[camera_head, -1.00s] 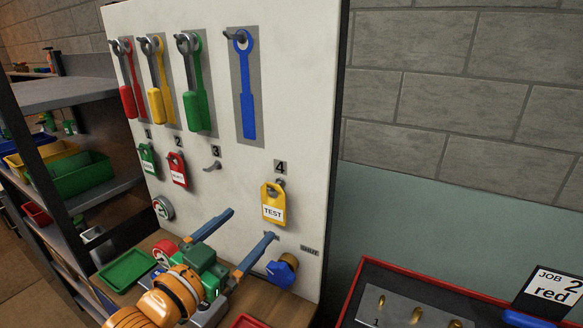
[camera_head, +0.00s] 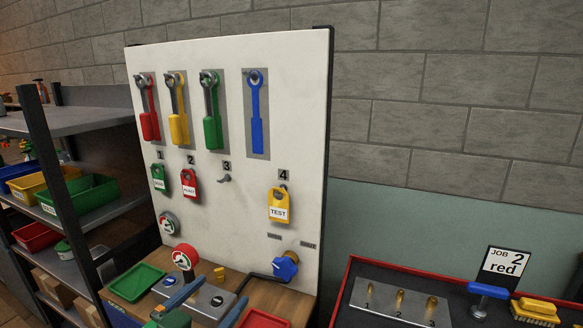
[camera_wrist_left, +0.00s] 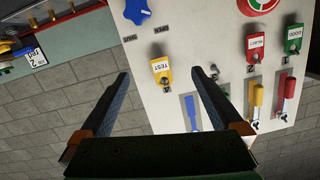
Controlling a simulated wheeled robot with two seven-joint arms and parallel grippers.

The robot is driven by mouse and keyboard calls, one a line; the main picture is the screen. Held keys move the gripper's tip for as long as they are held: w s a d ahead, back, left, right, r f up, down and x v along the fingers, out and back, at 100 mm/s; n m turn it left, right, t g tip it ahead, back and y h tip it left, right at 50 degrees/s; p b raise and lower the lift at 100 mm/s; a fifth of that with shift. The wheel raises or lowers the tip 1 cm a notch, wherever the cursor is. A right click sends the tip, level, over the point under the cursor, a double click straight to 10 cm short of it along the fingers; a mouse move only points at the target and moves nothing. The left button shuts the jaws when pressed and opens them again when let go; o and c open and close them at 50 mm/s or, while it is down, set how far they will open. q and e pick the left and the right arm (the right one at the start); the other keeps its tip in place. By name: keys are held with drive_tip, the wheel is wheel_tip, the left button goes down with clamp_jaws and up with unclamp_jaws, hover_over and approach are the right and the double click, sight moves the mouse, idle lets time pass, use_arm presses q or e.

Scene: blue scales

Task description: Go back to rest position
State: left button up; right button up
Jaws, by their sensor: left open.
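My left gripper (camera_head: 222,290) is at the bottom of the head view, in front of the lower part of the white panel (camera_head: 255,185). Its two blue fingers are apart with nothing between them. In the left wrist view the open fingers (camera_wrist_left: 158,74) point toward the panel, and the yellow TEST tag (camera_wrist_left: 161,68) appears between them from behind, hanging on its hook. The gripper is apart from the tag. My right gripper is in neither view.
Below are green (camera_head: 158,178) and red (camera_head: 189,184) tags, an empty hook under 3 and a blue valve knob (camera_head: 286,266). A shelf (camera_head: 70,121) stands left; a red-edged tray (camera_head: 345,285) lies right.

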use_arm(q)
drive_tip(key=s+a+f+n+g+y, duration=0.1)
drive_tip(key=s+f+g+y, duration=0.15)
drive_tip(key=s+f, duration=0.4)
drive_tip(key=s+a+f+n+g+y, duration=0.1)
drive_tip(key=s+f+g, duration=0.25)
drive_tip(key=f, duration=0.65)
drive_tip(key=s+a+f+n+g+y, duration=0.1)
drive_tip(key=s+f+g, duration=0.25)
drive_tip(key=s, duration=0.35)
drive_tip(key=s+f+n+g+y, duration=0.1)
drive_tip(key=s+f+g, duration=0.2)
drive_tip(key=s+f, duration=0.25)
wheel_tip(320, 180, down, 17)
drive_tip(key=s, duration=0.3)
drive_tip(key=s+a+f+g, duration=0.1)
drive_tip(key=s+a+f, duration=0.1)
drive_tip(key=s+f, duration=0.7)
drive_tip(key=shift+s+a+m+g, duration=0.2)
drive_tip(key=shift+s+m+g, duration=0.15)
drive_tip(key=shift+s, duration=0.7)
